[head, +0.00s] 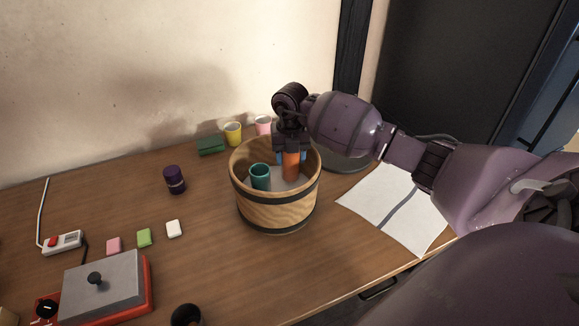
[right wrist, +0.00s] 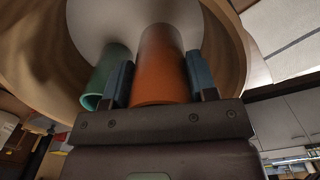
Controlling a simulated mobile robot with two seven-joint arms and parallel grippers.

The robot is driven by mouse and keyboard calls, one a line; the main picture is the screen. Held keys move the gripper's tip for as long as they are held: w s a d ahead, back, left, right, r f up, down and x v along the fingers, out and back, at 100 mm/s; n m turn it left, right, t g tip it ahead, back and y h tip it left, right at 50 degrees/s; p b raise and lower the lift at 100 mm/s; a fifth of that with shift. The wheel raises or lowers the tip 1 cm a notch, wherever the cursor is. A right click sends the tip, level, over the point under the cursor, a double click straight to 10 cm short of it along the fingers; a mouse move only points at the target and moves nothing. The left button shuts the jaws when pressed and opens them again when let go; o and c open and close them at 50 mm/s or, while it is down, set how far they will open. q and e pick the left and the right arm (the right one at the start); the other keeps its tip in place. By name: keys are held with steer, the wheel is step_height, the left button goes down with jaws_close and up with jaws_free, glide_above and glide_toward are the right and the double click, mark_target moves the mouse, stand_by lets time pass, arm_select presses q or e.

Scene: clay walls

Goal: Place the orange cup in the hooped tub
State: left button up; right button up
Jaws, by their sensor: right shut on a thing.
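The hooped tub (head: 277,209) is a round wooden bucket with dark bands, standing upright on the table. My right gripper (head: 291,157) reaches down into it from above, its blue fingers shut on either side of the orange cup (head: 291,168). The cup is inside the tub, below the rim, on the right. I cannot tell whether it touches the tub's floor. A teal cup (head: 260,178) is in the tub to its left. The right wrist view shows the orange cup (right wrist: 160,75) between the fingers, with the teal cup (right wrist: 101,78) beside them. My left gripper is not in view.
Behind the tub are a yellow cup (head: 233,133), a pink cup (head: 263,125) and a green block (head: 211,145). A dark purple jar (head: 175,180) stands left. White paper (head: 397,208) lies right. A red-and-grey box (head: 104,286) is front left.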

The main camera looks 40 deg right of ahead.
mark_target(290, 166)
step_height(290, 166, down, 4)
steer(key=shift+r, duration=0.1)
steer(key=o, duration=1.1)
